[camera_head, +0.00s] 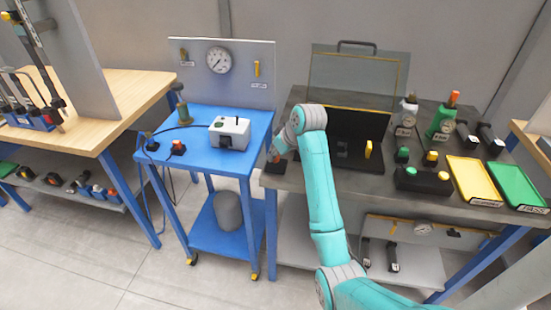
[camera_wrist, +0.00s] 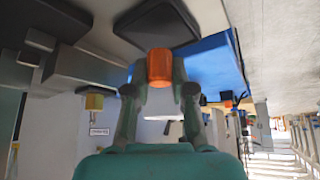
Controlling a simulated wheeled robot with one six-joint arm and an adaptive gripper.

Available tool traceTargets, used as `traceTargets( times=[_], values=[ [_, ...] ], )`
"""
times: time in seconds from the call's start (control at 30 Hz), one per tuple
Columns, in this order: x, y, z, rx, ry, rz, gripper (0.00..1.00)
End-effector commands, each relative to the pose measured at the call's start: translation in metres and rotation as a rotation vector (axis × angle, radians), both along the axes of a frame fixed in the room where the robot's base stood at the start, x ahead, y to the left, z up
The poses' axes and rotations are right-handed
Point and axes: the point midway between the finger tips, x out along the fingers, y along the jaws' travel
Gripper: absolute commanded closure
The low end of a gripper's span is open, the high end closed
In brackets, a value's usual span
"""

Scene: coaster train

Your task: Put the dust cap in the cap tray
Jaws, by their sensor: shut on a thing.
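My gripper (camera_head: 276,155) is at the front left corner of the grey bench, shut on an orange, roughly cylindrical cap. In the wrist view the dust cap (camera_wrist: 160,66) sits between the two fingertips. A small dark square tray (camera_head: 273,168) lies at the bench corner just below my gripper. It also shows in the wrist view as a dark slab (camera_wrist: 158,20) beyond the cap. The cap appears apart from it, but the gap is hard to judge. No label on this tray is readable, so I cannot confirm it is the cap tray.
An open black case (camera_head: 345,135) stands right of my gripper. Further right are a button box (camera_head: 422,182), a yellow tray (camera_head: 474,180) and a green tray (camera_head: 516,185). The blue cart (camera_head: 200,150) with a white box (camera_head: 230,132) stands left, across a narrow gap.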

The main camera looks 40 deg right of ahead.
Motion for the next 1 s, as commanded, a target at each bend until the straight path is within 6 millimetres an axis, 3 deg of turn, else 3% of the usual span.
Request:
traceTargets(
  times=[0.13,0.5,0.53,0.63,1.0],
  values=[
    [0.0,0.0,-0.019,0.001,0.001,0.0,0.94],
    [0.0,0.0,-0.023,0.001,0.0,-0.001,0.94],
    [0.0,0.0,-0.023,0.001,-0.001,-0.001,0.74],
    [0.0,0.0,-0.022,0.001,-0.001,-0.001,0.51],
    [0.0,0.0,-0.019,-0.001,-0.001,-0.001,0.51]
  ],
)
